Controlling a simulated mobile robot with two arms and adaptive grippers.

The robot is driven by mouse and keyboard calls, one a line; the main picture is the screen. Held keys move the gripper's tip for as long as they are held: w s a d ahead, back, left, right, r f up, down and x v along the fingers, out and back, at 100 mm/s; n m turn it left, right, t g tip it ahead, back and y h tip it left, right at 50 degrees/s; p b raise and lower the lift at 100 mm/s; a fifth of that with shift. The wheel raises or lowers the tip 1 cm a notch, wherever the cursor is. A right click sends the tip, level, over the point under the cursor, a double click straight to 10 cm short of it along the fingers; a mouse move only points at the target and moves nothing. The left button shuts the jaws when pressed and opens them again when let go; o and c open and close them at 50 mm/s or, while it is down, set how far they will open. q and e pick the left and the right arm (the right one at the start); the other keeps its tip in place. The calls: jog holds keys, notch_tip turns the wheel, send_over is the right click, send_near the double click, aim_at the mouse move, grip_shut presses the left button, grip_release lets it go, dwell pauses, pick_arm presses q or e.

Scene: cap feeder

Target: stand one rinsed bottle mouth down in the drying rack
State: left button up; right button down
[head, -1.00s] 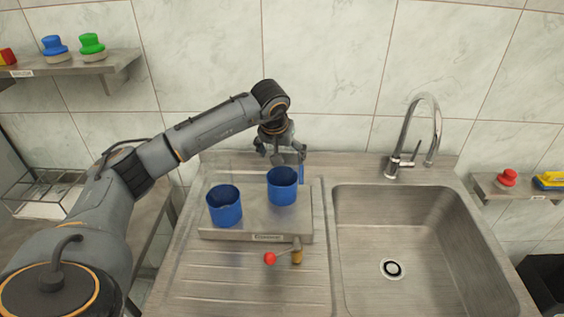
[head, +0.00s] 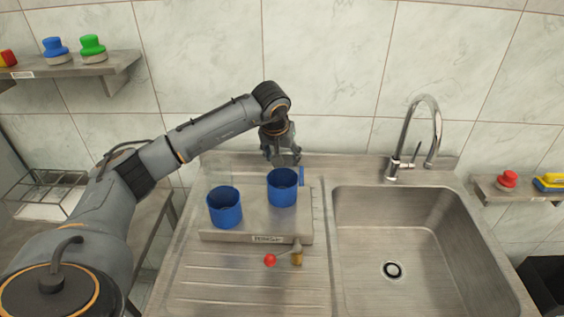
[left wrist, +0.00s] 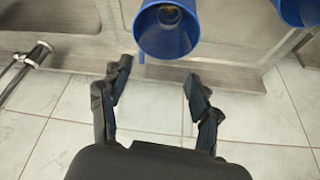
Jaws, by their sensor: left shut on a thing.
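My left gripper (head: 283,158) is just behind the right blue cup (head: 282,188), near the wall. Its fingers also show in the left wrist view (left wrist: 158,90), with a gap between them. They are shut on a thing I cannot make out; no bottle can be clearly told. The right blue cup shows in the left wrist view (left wrist: 152,40), just beyond the fingertips. A left blue cup (head: 225,208) stands beside it on the steel block (head: 255,220). A wire rack (head: 20,190) stands at the far left. My right gripper is not in view.
The sink (head: 420,260) and tap (head: 436,125) are on the right. A shelf (head: 110,62) with blue and green knobs hangs upper left. A small shelf (head: 500,192) holds a red knob at right.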

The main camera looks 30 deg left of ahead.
pick_arm(q)
notch_tip(320, 180, up, 9)
jog(key=shift+r+b, duration=0.15)
jog(key=shift+b, duration=0.75)
notch_tip(320, 180, up, 14)
jog(key=p, duration=1.2)
